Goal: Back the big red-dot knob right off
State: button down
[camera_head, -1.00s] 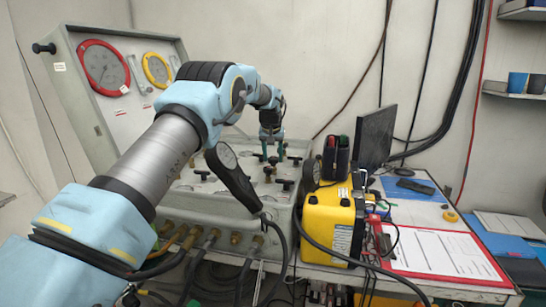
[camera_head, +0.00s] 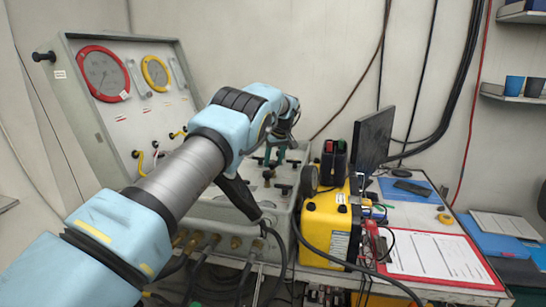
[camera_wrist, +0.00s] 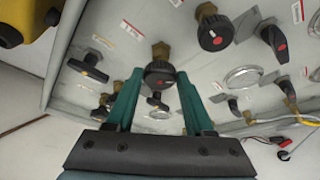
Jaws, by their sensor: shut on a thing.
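In the wrist view a round black knob with a ribbed rim and a red dot (camera_wrist: 158,72) sits on a brass stem on the grey panel (camera_wrist: 110,62). The two teal fingers of my gripper (camera_wrist: 159,80) stand on either side of it, shut on it. Another round black knob with a red mark (camera_wrist: 214,32) stands up and to the right of it, clear of the fingers. In the head view my gripper (camera_head: 275,155) is over the panel top, and my arm hides part of the panel; the gripped knob cannot be made out there.
Black T-handles (camera_wrist: 88,68) and a red-dot lever knob (camera_wrist: 274,42) surround the gripped knob. A yellow case (camera_head: 328,220) stands right of the panel, with a monitor (camera_head: 375,138) behind. Hoses (camera_head: 275,245) run along the front.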

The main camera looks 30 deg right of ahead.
jog(key=shift+n, duration=0.6)
jog(key=shift+y, duration=0.3)
jog(key=shift+c, duration=1.4)
grip_release()
jog(key=shift+r, duration=0.1)
jog(key=b+v, duration=0.3)
jog(key=v, duration=0.7)
jog(key=shift+r, duration=0.35)
jog(key=shift+s, duration=0.1)
